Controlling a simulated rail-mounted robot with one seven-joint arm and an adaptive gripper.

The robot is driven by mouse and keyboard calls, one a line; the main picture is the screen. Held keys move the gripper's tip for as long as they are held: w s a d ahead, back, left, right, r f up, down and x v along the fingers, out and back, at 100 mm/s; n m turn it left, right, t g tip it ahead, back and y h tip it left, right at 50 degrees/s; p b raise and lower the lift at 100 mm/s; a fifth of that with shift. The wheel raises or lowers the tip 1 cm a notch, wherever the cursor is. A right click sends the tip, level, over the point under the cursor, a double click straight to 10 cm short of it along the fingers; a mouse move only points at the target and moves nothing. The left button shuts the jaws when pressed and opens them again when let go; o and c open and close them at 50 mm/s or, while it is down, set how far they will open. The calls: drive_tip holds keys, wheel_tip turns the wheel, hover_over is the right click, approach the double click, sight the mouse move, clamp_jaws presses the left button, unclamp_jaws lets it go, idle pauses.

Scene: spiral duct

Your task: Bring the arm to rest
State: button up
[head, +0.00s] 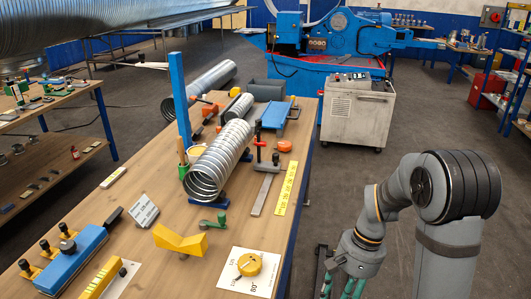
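My arm (455,195) stands at the right of the head view, beside the wooden workbench and clear of it. It bends over and its end points down toward the floor. My gripper (343,288) is at the bottom edge, right of the bench corner. Only its upper part and some teal pieces show; the fingertips are cut off, so I cannot tell if it is open or shut, or whether it holds anything.
The workbench (130,240) carries a spiral duct (218,160), a yellow V-shaped block (180,241), a blue tool (72,262) and a yellow dial (250,264). Behind are a grey cabinet (357,112) and a blue machine (335,35). Shelves (515,75) stand right. Floor between is open.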

drive_tip(key=s+d+f+m+g+y+b, duration=0.1)
drive_tip(key=s+m+y+b, duration=0.1)
drive_tip(key=s+m, duration=0.3)
drive_tip(key=s+d+f+m+g+y+b, duration=0.1)
drive_tip(key=s+m+g+y+b, duration=0.1)
drive_tip(key=s, duration=1.1)
drive_tip(key=m+y+b, duration=0.1)
drive_tip(key=m+b, duration=0.1)
drive_tip(key=m, duration=0.1)
drive_tip(key=shift+s+d+f+g, duration=0.2)
drive_tip(key=shift+d+f+g, duration=0.05)
drive_tip(key=shift+f+g, duration=0.05)
drive_tip(key=shift+d, duration=0.1)
